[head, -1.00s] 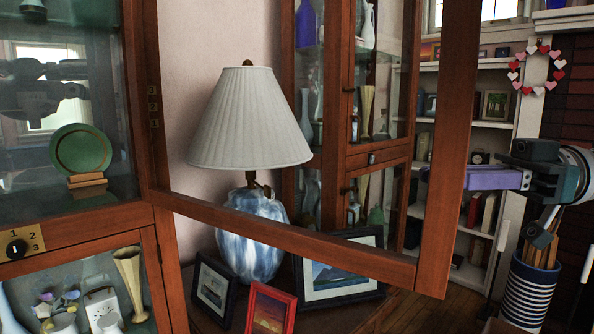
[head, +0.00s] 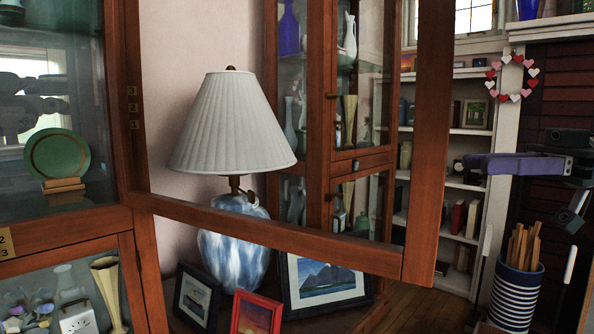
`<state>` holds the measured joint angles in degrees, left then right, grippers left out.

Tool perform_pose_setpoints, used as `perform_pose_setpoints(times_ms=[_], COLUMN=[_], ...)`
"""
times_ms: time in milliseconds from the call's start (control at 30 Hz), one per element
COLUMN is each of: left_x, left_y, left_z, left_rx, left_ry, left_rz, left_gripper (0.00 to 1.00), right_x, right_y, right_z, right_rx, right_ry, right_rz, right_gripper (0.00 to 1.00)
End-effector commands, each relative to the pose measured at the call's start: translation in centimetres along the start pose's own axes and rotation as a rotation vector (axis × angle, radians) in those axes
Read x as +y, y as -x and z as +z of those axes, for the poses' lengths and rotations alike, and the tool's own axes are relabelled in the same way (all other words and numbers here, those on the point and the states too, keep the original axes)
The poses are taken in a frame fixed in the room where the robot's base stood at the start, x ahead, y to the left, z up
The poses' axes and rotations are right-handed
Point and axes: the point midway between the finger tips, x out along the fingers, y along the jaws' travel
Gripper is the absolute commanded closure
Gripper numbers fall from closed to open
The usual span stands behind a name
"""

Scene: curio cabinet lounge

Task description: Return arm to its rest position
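My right arm comes in at the right edge of the head view. Its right gripper (head: 490,163) has purple fingers that point left, in front of the white bookcase and clear of the open cabinet door frame. The fingers are seen edge-on, so I cannot tell whether they are open or shut, and no held object shows. The gripper is apart from the door in the picture. My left gripper is not in view; only dark arm shapes show as reflections in the cabinet glass at the left.
An open wooden door frame (head: 433,130) spans the middle. Behind it stand a lamp (head: 232,125), picture frames (head: 323,283) and another glass cabinet (head: 315,130). A striped holder with sticks (head: 515,297) stands below my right gripper. A green plate (head: 57,155) is in the left cabinet.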

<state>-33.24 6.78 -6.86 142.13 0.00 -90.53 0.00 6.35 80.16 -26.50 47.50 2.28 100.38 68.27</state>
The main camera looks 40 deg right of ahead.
Motion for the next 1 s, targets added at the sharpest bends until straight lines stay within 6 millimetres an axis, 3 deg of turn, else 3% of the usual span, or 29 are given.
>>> perform_pose_setpoints(times_ms=[33, 200, 767, 867, 1000], left_x=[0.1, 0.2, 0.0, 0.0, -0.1], left_y=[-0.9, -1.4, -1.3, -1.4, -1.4], left_z=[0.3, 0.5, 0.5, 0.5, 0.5], left_rx=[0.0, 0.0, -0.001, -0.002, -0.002], left_ry=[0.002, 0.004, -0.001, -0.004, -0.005], left_rz=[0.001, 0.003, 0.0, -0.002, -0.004], left_gripper=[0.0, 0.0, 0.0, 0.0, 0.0], right_x=[0.1, 0.0, 0.0, 0.5, 2.5], right_y=[0.6, 1.6, 1.6, 0.7, -3.4], right_z=[0.5, 0.1, 0.1, 1.1, 5.5], right_rx=[0.0, 0.001, 0.001, 0.009, 0.027], right_ry=[0.003, 0.001, -0.001, -0.001, 0.003], right_rz=[0.002, 0.0, 0.001, 0.023, 0.13], right_gripper=[0.74, 0.74, 0.74, 0.74, 0.74])
